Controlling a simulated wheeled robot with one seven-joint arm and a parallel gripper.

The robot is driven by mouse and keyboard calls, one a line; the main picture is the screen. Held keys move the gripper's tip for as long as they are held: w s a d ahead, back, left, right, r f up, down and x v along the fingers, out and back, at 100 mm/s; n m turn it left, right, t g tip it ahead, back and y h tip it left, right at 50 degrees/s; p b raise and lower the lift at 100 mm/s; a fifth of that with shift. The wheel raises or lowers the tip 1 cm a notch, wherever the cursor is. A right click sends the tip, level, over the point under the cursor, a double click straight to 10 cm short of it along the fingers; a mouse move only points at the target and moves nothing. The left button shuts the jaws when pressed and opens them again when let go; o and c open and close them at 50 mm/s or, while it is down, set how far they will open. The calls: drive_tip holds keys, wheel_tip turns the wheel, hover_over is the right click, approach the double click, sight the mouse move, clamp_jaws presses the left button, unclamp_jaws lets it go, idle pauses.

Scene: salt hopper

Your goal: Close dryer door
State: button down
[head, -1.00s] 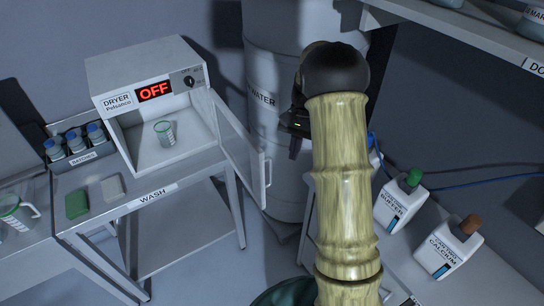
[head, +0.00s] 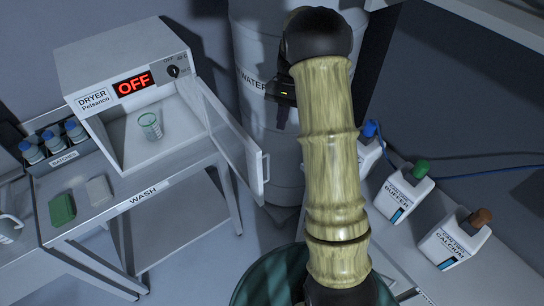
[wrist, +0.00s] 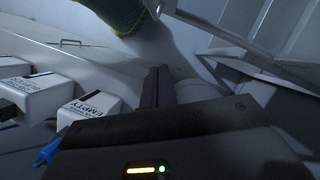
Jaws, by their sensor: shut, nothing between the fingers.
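The white dryer (head: 135,85) stands on the wash table at the left of the head view, with a red OFF display. Its glass door (head: 235,140) hangs wide open on the right-side hinge, its handle (head: 264,169) at the free edge. A beaker with a green rim (head: 150,126) stands inside. My gripper (head: 280,118) is to the right of the door and apart from it, in front of the water tank, partly hidden by my arm. In the wrist view my dark fingers (wrist: 158,86) are together and empty. A pale frame at that view's upper right cannot be told for certain.
The water tank (head: 262,60) stands behind the door. White jugs, buffer (head: 404,190) and calcium (head: 455,240), stand on the right bench. A green round bin (head: 262,285) is at the bottom. Floor shows between wash table and bin.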

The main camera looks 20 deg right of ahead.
drive_tip(key=s+a+f+p, duration=0.5)
drive_tip(key=s+f+p, duration=0.1)
drive_tip(key=f, duration=0.3)
drive_tip(key=shift+f, duration=0.2)
idle(0.6)
